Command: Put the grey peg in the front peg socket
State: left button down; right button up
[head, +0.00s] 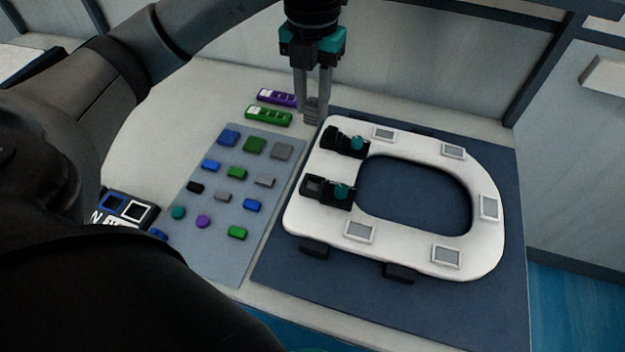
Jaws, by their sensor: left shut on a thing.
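My left gripper (313,114) comes down from the top centre, pointing downward just beyond the upper left corner of the white toilet seat. Its fingers are shut on a small grey thing (313,106), likely the grey peg; its shape is mostly hidden by the fingers. Two black fittings sit on the left side of the seat (486,250): an upper one (335,138) and a lower one (313,187), each with a teal part. I cannot tell which is the front peg socket. The held thing is apart from both. My right gripper is not in view.
The seat lies on a dark blue mat (290,280). A grey-blue mat (215,255) to the left carries several coloured blocks. A purple (277,97) and a green labelled piece (268,116) lie near my left gripper. Two black blocks (313,248) (400,273) edge the seat.

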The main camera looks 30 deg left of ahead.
pick_arm(q)
jog(key=shift+a+n, duration=0.1)
jog(key=shift+n, duration=0.2)
jog(key=b, duration=0.2)
send_over(312, 176)
jog(key=s+d, duration=0.1)
jog(key=s, duration=0.1)
notch_tip(312, 176, down, 16)
jog(key=shift+d+r, duration=0.1)
jog(key=shift+d, duration=0.05)
jog(key=shift+f, duration=2.1)
jog(key=shift+f, duration=0.1)
jog(key=c, duration=0.6)
grip_release()
